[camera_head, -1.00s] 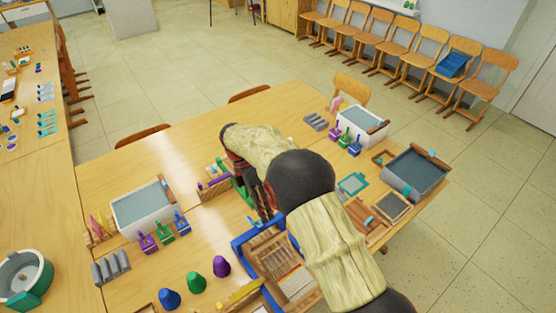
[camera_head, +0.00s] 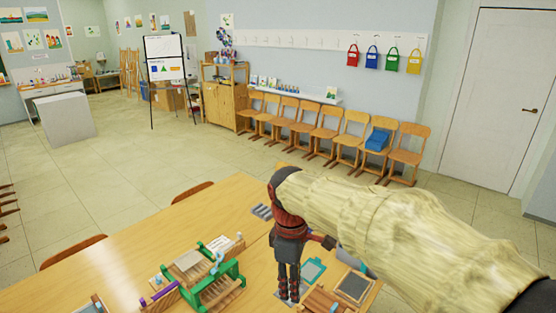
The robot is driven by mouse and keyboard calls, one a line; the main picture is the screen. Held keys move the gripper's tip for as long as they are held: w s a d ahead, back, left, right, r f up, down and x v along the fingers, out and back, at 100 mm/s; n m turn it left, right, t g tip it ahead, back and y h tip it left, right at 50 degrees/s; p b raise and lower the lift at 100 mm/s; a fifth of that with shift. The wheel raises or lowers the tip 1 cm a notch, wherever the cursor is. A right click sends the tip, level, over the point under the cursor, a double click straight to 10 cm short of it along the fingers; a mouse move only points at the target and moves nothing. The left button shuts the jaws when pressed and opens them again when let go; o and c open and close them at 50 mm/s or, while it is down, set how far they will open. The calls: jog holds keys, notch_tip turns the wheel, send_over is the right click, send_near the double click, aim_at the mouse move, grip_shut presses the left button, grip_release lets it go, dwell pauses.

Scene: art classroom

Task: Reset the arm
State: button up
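My arm, in a pale cream sleeve, reaches in from the right edge of the head view. My gripper (camera_head: 289,298) is dark and points down above the wooden table (camera_head: 130,245). Its two fingers look close together, and I see nothing held between them. The angle does not show whether they are open or shut. A teal-framed item (camera_head: 313,270) lies behind and to the right of the fingers.
A green-framed wooden device (camera_head: 222,283) stands left of my gripper. A dark tray (camera_head: 353,286) is at the right, near my arm. Chairs (camera_head: 180,192) are tucked at the far table edge. More chairs (camera_head: 327,130) line the wall. Open floor lies between.

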jog(key=s+d+m+t+b, duration=0.2)
jog(key=s+d+m+t, duration=0.3)
jog(key=s+d+m, duration=0.9)
jog(key=shift+s+d+r+t+y, duration=0.35)
jog(key=shift+s+d, duration=0.4)
jog(key=shift+s, duration=1.4)
jog(key=shift+r, duration=0.1)
